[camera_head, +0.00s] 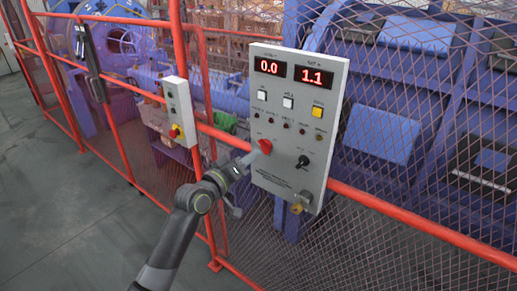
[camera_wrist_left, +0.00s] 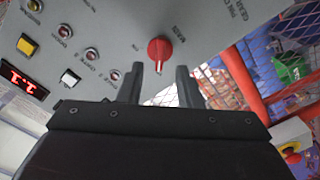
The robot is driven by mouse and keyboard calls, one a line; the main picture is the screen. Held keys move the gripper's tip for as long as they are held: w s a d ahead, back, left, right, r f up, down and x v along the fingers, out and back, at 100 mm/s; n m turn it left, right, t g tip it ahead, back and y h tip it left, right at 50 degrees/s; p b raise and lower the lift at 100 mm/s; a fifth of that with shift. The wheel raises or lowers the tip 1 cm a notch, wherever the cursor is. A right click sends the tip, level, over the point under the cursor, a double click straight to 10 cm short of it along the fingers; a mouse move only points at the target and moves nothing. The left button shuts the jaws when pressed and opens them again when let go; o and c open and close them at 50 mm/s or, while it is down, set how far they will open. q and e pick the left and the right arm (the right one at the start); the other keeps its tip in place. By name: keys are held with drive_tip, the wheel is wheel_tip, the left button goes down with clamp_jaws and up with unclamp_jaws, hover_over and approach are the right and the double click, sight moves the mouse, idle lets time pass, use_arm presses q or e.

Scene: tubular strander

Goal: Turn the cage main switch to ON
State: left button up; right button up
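The grey control panel (camera_head: 300,120) hangs on the red fence rail and has a red rotary switch (camera_head: 265,146) at its lower left. The same red switch (camera_wrist_left: 160,48) shows in the left wrist view, with a pale mark on its grip end. The small labels around it are too small to read surely. My left gripper (camera_head: 251,157) is just in front of and below the switch. In the left wrist view its two fingers (camera_wrist_left: 158,69) stand apart, with the switch between and beyond their tips. Contact cannot be told. My right gripper is not in view.
The panel also carries a black knob (camera_head: 303,161), a yellow button (camera_head: 318,111), white buttons, small lamps and red displays reading 0.0 and 1.1. A smaller box (camera_head: 178,105) with a red stop button is left of it. Mesh fence stands behind; open floor is at left.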

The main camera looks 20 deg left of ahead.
sight(262, 149)
use_arm(q)
drive_tip(key=shift+p+x, duration=0.3)
drive_tip(key=shift+x, duration=2.2)
clamp_jaws()
